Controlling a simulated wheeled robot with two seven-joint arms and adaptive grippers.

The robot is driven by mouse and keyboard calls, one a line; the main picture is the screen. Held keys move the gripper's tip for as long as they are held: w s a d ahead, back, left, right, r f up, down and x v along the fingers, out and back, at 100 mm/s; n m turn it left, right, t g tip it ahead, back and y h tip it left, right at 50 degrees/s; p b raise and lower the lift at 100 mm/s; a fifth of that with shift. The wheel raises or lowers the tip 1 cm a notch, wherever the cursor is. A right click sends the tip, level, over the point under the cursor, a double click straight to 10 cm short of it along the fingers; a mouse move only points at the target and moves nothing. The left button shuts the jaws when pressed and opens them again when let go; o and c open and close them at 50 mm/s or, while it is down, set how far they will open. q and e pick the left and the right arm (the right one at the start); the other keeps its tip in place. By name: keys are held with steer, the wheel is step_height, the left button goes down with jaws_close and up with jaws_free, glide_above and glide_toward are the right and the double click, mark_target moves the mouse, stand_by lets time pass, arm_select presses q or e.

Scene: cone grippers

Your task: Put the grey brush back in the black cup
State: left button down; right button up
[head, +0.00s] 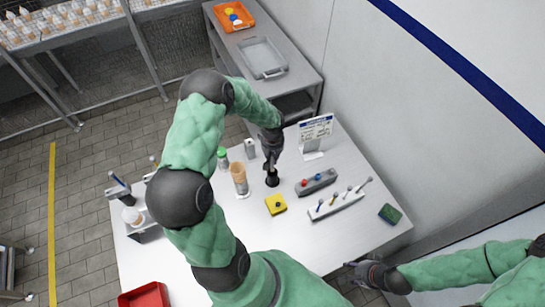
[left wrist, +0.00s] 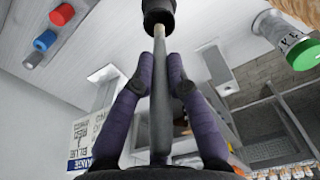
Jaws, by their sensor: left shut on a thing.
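The black cup (head: 272,180) stands on the white table, directly below my left gripper (head: 269,163) in the head view. In the left wrist view, the purple-padded fingers of my left gripper (left wrist: 160,85) are shut on the thin grey brush (left wrist: 159,100). The brush's far end meets the black cup (left wrist: 158,10) at the top of that view. How deep it sits inside is hard to tell. My right gripper (head: 353,270) is low over the table's right front edge, away from the cup, and its jaws are too small to read.
Around the cup are a yellow block (head: 276,204), a tan cone in a holder (head: 239,180), a green-capped bottle (head: 222,158), a grey block with coloured knobs (head: 316,183) and a rack (head: 336,206) of small tools. A sign (head: 314,134) stands behind. The table's front middle is clear.

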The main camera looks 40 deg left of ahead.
arm_select(q)
steer(key=shift+f, duration=0.15)
steer(key=shift+f+b, duration=1.1)
steer(key=shift+b, duration=0.25)
steer(key=shift+s+d+f+b, duration=0.1)
steer(key=shift+d+f+b, duration=0.1)
steer(key=shift+f+b, duration=0.45)
steer(key=shift+s+d+f+b, duration=0.15)
steer(key=shift+f+b, duration=0.35)
steer(key=shift+b, duration=0.25)
steer(key=c, duration=1.1)
jaws_free()
steer(key=shift+c, duration=0.2)
step_height(320, 180, up, 9)
glide_above(273, 169)
steer(key=d, duration=0.1)
steer(key=shift+s+f, duration=0.2)
steer(key=shift+s, duration=0.1)
